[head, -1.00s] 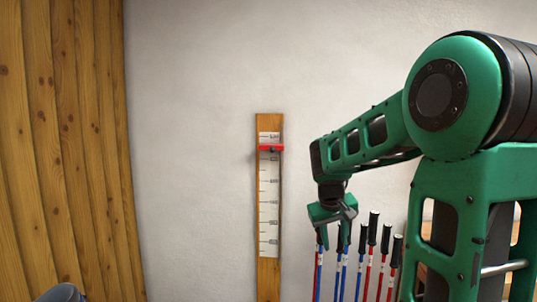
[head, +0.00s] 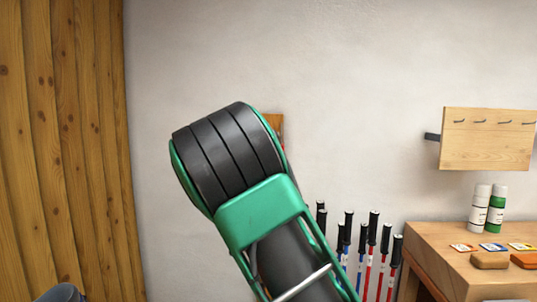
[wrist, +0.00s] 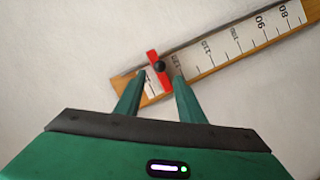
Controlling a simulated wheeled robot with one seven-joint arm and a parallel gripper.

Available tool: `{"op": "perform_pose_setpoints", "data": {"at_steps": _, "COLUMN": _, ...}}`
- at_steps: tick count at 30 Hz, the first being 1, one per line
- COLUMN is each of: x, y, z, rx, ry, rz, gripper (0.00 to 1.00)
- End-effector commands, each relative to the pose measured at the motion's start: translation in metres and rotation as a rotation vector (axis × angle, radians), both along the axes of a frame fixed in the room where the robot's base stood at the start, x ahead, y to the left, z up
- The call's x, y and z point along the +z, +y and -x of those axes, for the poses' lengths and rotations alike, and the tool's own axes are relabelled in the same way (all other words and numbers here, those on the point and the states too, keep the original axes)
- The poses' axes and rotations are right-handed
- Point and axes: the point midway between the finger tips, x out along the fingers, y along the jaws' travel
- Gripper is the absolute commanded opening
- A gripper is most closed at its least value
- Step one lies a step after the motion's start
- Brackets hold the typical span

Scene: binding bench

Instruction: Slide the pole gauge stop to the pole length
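The pole gauge is a wooden board with a white printed scale on the wall. In the head view only the top of the gauge (head: 274,124) shows, beside my arm. In the wrist view the gauge (wrist: 207,72) runs diagonally, with marks from 80 to about 120 readable. Its red stop (wrist: 154,60) with a black knob sits across the scale just past the mark that looks like 120. My gripper (wrist: 160,77) is open, its fingertips apart on either side of the stop's line. I cannot tell whether they touch it. My gripper is hidden in the head view.
Several ski poles (head: 372,248) with black grips stand right of my arm. A wooden bench (head: 450,262) at the right holds two bottles (head: 488,210) and small items. A hook board (head: 487,140) hangs above it. Wooden planks (head: 68,150) line the left.

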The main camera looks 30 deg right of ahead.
Motion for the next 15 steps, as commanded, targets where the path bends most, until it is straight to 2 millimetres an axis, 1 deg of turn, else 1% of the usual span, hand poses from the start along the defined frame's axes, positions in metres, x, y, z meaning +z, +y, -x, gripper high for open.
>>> {"op": "perform_pose_setpoints", "data": {"at_steps": 1, "x": -0.002, "y": -0.008, "z": -0.004, "rx": -0.003, "ry": 0.002, "rz": 0.002, "gripper": 0.36}}
{"op": "perform_pose_setpoints", "data": {"at_steps": 6, "x": -0.008, "y": -0.030, "z": -0.020, "rx": -0.004, "ry": 0.001, "rz": 0.000, "gripper": 0.36}}
{"op": "perform_pose_setpoints", "data": {"at_steps": 12, "x": -0.015, "y": -0.052, "z": -0.037, "rx": -0.002, "ry": 0.002, "rz": -0.002, "gripper": 0.36}}
{"op": "perform_pose_setpoints", "data": {"at_steps": 15, "x": -0.017, "y": -0.060, "z": -0.044, "rx": -0.002, "ry": 0.001, "rz": -0.002, "gripper": 0.36}}
